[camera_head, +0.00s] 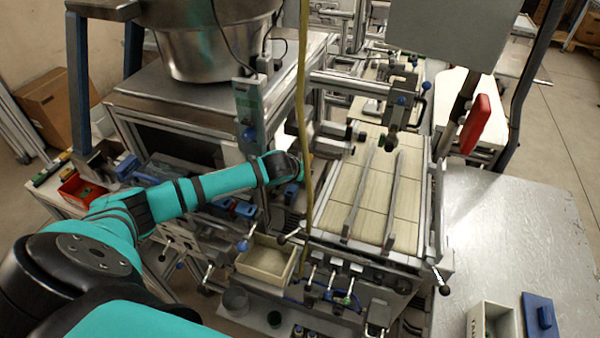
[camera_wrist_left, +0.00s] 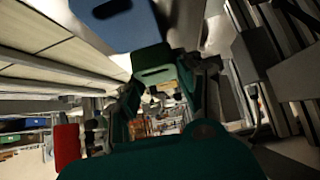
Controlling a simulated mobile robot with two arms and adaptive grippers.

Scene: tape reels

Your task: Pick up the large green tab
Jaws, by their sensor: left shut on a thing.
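My left gripper (camera_head: 302,165) is at the end of the teal arm from the left, beside the left edge of the tiled conveyor. Its fingertips are mostly hidden in the head view. In the left wrist view, a green tab (camera_wrist_left: 154,68) with a slot shows near the middle, and my left gripper is shut on it; the contact itself is partly hidden. A blue-grey slotted piece (camera_wrist_left: 115,25) is close to it at the top. A large dark green shape fills the bottom of that view; I cannot tell what it is. My right gripper is not in view.
The tiled conveyor (camera_head: 358,185) with two metal rails lies right of the gripper. A steel bowl (camera_head: 205,45) stands on a machine behind the arm. A cream bin (camera_head: 265,262) sits in front. A blue block (camera_head: 541,317) lies on the mostly clear metal table (camera_head: 510,225).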

